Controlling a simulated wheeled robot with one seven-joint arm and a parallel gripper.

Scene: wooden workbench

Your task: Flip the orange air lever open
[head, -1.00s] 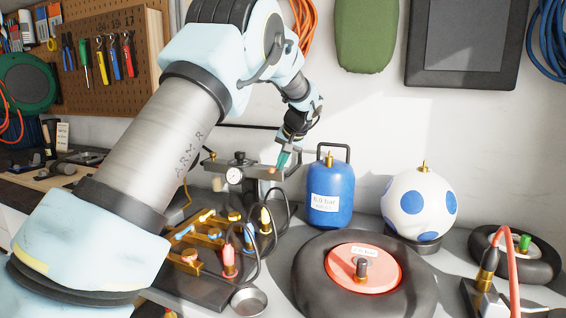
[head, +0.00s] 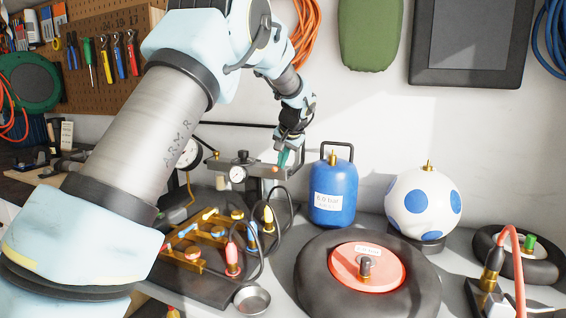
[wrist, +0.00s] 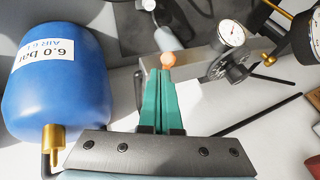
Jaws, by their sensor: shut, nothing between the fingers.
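A small orange ball-shaped knob (head: 274,169) shows at the grey regulator bar (head: 256,170) near the back wall. I take it to be the end of the orange lever; its arm is mostly hidden. My gripper (head: 284,158) has green fingers and points down beside the knob. In the wrist view, my gripper (wrist: 162,72) has its fingers together with nothing between them. The orange knob (wrist: 168,58) appears just beyond the fingertips there. I cannot tell whether they touch.
A blue air cylinder (head: 333,193) stands right of the gripper. A dial gauge (head: 237,174) sits left of the knob. A valve manifold (head: 190,262) with black hoses is in front. A tyre (head: 318,285) and a spotted ball (head: 423,203) lie to the right.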

